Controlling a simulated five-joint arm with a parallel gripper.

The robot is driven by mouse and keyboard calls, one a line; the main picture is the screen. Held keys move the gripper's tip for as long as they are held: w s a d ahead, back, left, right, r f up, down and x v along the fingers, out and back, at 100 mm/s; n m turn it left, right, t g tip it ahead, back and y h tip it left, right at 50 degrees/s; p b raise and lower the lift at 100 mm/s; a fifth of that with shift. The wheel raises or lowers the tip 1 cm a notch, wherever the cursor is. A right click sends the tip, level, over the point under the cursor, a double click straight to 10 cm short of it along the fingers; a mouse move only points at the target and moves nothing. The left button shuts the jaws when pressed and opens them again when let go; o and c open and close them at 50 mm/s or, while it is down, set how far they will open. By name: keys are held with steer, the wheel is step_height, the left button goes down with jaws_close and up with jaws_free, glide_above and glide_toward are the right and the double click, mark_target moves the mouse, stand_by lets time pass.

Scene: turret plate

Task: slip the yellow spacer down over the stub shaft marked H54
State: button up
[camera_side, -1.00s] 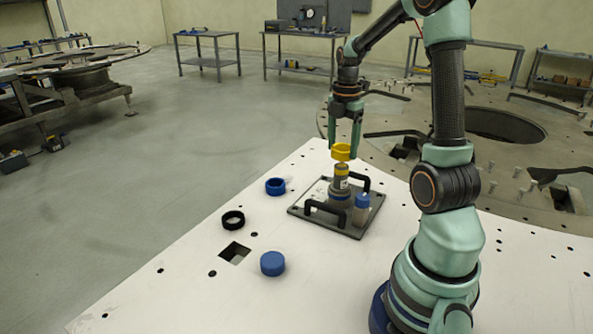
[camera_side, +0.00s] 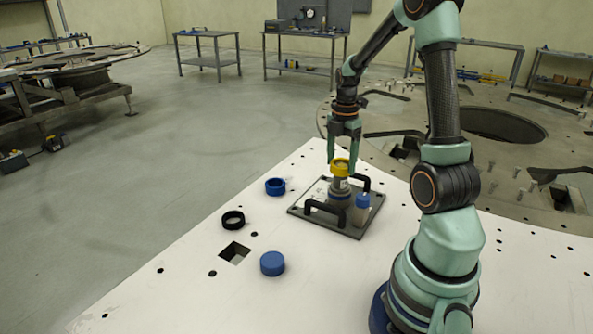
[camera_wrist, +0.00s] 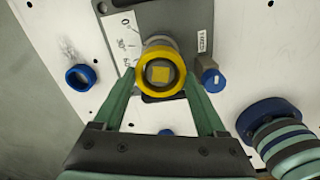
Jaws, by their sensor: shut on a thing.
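The yellow spacer (camera_side: 340,167) is a ring held level at the top of an upright grey stub shaft (camera_side: 340,186) on a dark plate (camera_side: 345,232). I cannot read an H54 mark.
Black handles (camera_side: 324,215) stand on the plate near the shaft. A blue-capped post (camera_side: 362,207) stands right of it. A blue ring (camera_side: 275,187), a black ring (camera_side: 233,220) and a blue disc (camera_side: 272,263) lie on the white table, beside a square hole (camera_side: 235,253).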

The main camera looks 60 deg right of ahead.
steer(key=shift+f, duration=2.1)
steer(key=shift+f, duration=0.1)
steer(key=o, duration=1.3)
steer(key=shift+o, duration=0.2)
step_height(320, 180, up, 12)
steer(key=shift+r, duration=0.1)
